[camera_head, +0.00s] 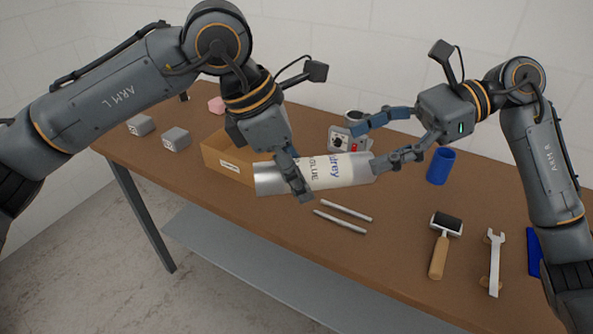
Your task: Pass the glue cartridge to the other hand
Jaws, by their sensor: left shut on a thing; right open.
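The glue cartridge (333,171) is a silver and white cylinder with "GLUE" lettering, held nearly level above the table in the head view. My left gripper (298,190) is shut on the cartridge near its left end, with a finger across its front. My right gripper (367,141) is open at the cartridge's right end. Its blue-grey upper finger is above and behind that end, and its lower finger is close to the tip. I cannot tell whether the lower finger touches the cartridge.
A cardboard box (225,158) stands behind my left gripper. A device with a red button (338,140) is behind the cartridge. Two metal rods (341,221), a blue cup (440,166), a roller (440,246) and a wrench (494,262) lie or stand on the brown table (400,215). Grey blocks (176,139) are at left.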

